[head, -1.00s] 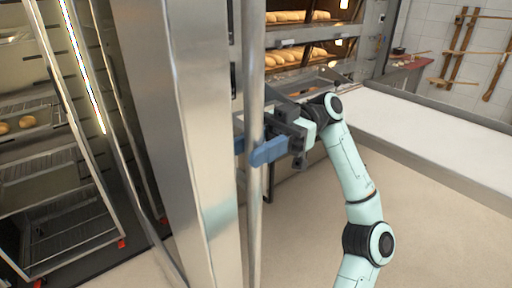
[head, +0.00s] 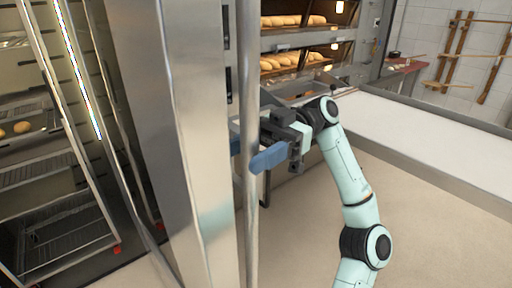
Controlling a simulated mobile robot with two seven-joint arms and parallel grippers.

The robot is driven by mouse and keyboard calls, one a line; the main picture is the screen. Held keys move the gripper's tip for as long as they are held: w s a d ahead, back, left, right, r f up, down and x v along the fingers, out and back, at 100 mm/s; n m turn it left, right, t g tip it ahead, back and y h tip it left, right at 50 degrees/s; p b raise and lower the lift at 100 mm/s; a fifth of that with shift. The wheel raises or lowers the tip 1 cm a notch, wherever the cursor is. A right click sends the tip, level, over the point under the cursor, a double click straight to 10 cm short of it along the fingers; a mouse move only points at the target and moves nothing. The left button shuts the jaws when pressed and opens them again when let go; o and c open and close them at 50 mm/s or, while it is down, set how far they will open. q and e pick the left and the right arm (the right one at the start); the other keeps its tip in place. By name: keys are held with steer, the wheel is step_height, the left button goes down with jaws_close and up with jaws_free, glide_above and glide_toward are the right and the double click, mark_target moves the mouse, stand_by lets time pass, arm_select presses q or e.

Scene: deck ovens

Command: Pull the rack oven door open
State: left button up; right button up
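The rack oven door (head: 195,150) stands open, seen nearly edge-on as a tall steel panel left of centre. Its long vertical bar handle (head: 250,215) runs down the panel's right side. My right gripper (head: 254,150) has its blue fingers on either side of the bar, one in front and one behind, and looks shut on it. The far finger is partly hidden by the bar. The oven's interior with a wheeled rack (head: 62,240) shows to the left of the door. My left gripper is not in view.
A deck oven with loaves (head: 290,60) stands behind. A long white-topped table (head: 425,140) is at the right, with a small red-topped stand (head: 400,68) beyond it. Wooden racks hang on the tiled wall. The beige floor (head: 320,235) around my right arm is clear.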

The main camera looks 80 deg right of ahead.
arm_select(q)
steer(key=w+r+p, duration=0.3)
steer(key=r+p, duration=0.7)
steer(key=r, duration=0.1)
steer(key=shift+p, duration=0.3)
arm_select(e)
steer(key=v, duration=1.3)
steer(key=shift+d, duration=0.1)
